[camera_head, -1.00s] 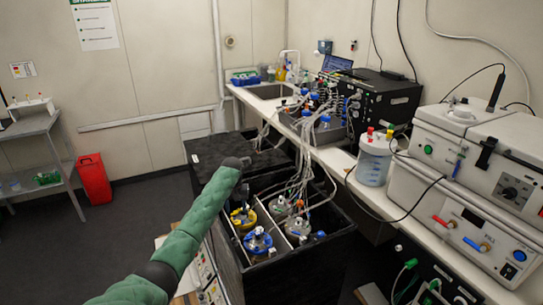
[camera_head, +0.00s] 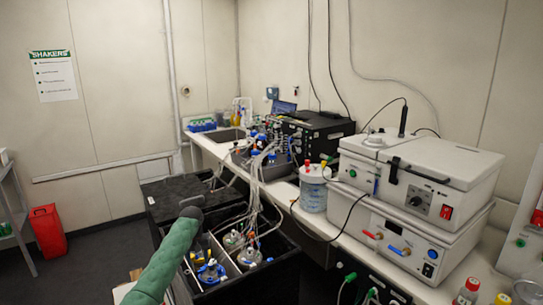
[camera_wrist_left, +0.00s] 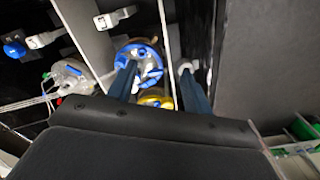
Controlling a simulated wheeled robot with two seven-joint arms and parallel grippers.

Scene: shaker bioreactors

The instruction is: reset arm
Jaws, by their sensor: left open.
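My left arm in its green sleeve comes in from the bottom left of the head view. A blue-topped vessel (camera_wrist_left: 140,50) and a yellow-topped vessel (camera_wrist_left: 156,98) show beyond and between the fingers, partly hidden. I cannot tell whether the fingers touch anything. My right gripper is not in view.
The box holds several vessels with tubes, one blue-topped (camera_head: 211,272). The bench to the right carries a white jug (camera_head: 313,190) and stacked white machines (camera_head: 410,200). A red bin (camera_head: 47,230) stands far left on open floor.

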